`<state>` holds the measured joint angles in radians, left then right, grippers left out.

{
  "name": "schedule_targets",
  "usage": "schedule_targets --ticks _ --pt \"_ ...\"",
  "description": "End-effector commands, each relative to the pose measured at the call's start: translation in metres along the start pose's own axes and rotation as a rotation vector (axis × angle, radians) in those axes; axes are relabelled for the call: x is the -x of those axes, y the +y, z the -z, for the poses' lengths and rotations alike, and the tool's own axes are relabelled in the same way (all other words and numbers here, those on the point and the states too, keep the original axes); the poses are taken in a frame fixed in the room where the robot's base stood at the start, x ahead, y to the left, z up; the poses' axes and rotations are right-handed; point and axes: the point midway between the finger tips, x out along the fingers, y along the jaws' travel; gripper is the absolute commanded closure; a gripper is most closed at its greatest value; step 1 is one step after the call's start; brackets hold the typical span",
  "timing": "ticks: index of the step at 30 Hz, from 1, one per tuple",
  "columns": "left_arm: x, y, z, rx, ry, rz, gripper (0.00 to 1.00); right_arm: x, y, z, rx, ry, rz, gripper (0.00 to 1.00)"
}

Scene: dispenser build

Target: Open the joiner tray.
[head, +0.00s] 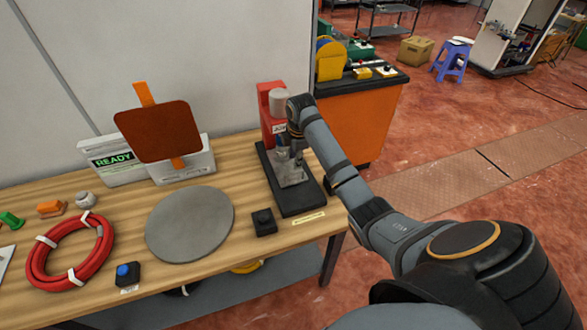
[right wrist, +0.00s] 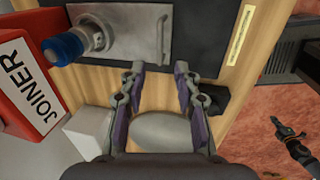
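The joiner is a red upright unit (head: 268,101) with a grey cylinder head on a black base (head: 301,203). In the right wrist view its red side with the word JOINER (right wrist: 30,85) shows at the left. A grey metal tray (right wrist: 125,20) with a thin bar handle (right wrist: 163,35) lies on the black base. My left gripper is not in view.
A round grey plate (head: 190,224), a black button box (head: 263,222) and a red hose coil (head: 70,252) lie on the wooden table (head: 235,170). A READY display (head: 113,160) and a brown panel (head: 158,131) stand behind. An orange cabinet (head: 360,120) is beyond the table.

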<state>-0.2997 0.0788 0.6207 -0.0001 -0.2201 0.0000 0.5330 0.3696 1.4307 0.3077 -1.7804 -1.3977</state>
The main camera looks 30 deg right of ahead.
Motion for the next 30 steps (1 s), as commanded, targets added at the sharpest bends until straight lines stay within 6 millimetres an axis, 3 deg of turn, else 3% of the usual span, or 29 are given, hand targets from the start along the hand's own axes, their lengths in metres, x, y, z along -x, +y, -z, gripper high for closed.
schedule_targets --ticks 9,21,28,30 --pt "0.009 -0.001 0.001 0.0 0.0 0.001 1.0 -0.059 -0.001 0.001 -0.002 0.002 0.002 0.68" --pt "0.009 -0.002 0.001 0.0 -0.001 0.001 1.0 -0.071 0.0 0.0 -0.001 0.0 -0.001 0.68" --pt "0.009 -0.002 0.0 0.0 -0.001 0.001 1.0 -0.071 0.0 0.001 -0.001 0.0 -0.001 0.99" --pt "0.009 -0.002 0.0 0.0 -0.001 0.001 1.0 -0.071 0.0 0.001 -0.001 0.0 -0.001 1.0"
